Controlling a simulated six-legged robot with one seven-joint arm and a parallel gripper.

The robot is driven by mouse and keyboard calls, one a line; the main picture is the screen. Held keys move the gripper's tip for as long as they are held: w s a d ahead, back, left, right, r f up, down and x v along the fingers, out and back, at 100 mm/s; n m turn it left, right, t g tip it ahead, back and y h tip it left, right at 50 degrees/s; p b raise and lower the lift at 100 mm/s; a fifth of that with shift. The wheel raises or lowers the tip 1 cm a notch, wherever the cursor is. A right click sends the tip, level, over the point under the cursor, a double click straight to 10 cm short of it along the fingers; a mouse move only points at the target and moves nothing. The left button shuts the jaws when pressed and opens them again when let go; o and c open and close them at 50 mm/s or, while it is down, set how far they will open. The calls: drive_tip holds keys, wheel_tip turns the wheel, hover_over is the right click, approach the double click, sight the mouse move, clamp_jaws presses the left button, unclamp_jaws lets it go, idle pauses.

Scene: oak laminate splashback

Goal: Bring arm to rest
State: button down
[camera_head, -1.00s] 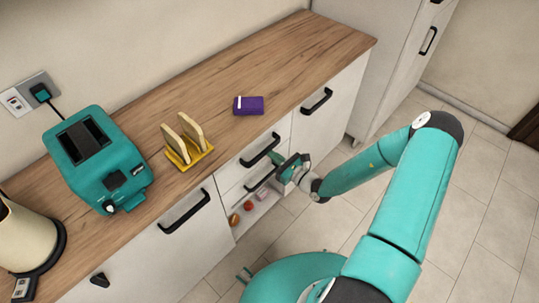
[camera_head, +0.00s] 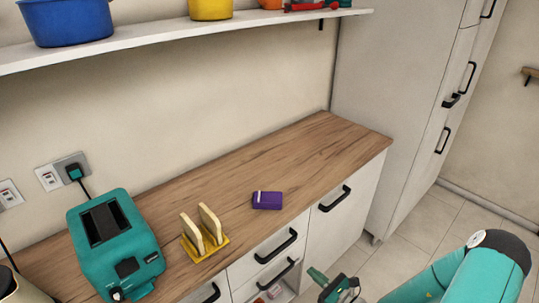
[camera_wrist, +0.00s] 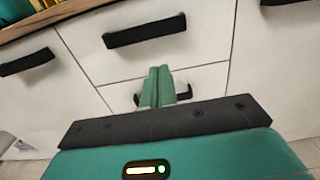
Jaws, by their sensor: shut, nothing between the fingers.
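My arm (camera_head: 470,278) reaches in from the bottom right of the head view, partly cut off by the frame. My gripper (camera_head: 316,274) is in front of the drawers, near the lower drawer handle (camera_head: 277,275). In the wrist view the two green fingers (camera_wrist: 158,85) are together with nothing between them. A dark handle (camera_wrist: 183,92) shows behind and beside them on the lower front; I cannot tell whether they touch it. The upper drawer handle (camera_wrist: 145,30) is above the fingers.
The lowest drawer is open, with small items (camera_head: 273,291) inside. On the wooden counter (camera_head: 330,150) are a teal toaster (camera_head: 110,240), a yellow toast rack (camera_head: 205,248) and a purple box (camera_head: 267,200). A tall cabinet (camera_head: 400,100) stands right. Floor is clear between.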

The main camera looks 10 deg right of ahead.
drive_tip(key=s+a+r+n+g, duration=0.4)
drive_tip(key=r+n+g, duration=0.3)
drive_tip(key=r+n, duration=0.15)
drive_tip(key=s+a+r+n+g, duration=0.4)
drive_tip(key=r+n+g, duration=0.3)
drive_tip(key=r+n, duration=0.15)
drive_tip(key=s+d+r+n+t+h, duration=0.2)
drive_tip(key=s+r+n+h, duration=0.3)
drive_tip(key=r, duration=0.5)
drive_tip(key=s+d+r+n+t+h, duration=0.1)
drive_tip(key=s+r+n+t+h, duration=0.2)
drive_tip(key=r, duration=0.7)
drive_tip(key=s+n+h, duration=0.2)
drive_tip(key=n, duration=0.1)
drive_tip(key=shift+d+r+n+h, duration=0.25)
drive_tip(key=shift+d+n+h, duration=0.05)
drive_tip(key=shift+d+n, duration=0.1)
